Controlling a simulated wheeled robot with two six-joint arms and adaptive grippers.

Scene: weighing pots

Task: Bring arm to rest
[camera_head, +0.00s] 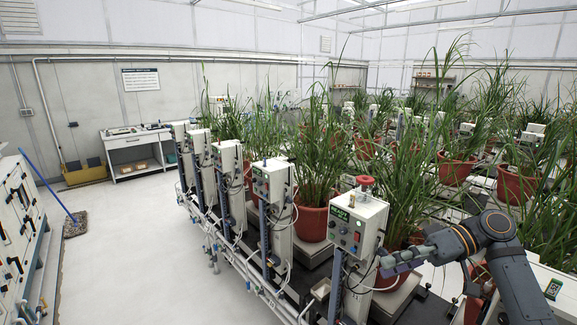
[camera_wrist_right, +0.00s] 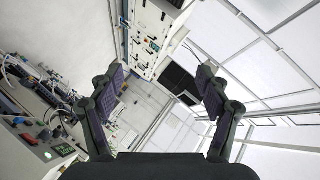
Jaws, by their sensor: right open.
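My right arm (camera_head: 500,245) comes in from the lower right in the head view, bent above the front row of potted plants. My right gripper (camera_head: 390,262) points left, in front of a red pot (camera_head: 392,275) and close beside a grey control box (camera_head: 357,222); whether it touches the box I cannot tell. In the right wrist view the gripper (camera_wrist_right: 158,88) has its two dark fingers spread wide apart with nothing between them. My left arm and left gripper are not in view.
A blue-handled mop (camera_head: 75,225) stands near a cabinet (camera_head: 20,225).

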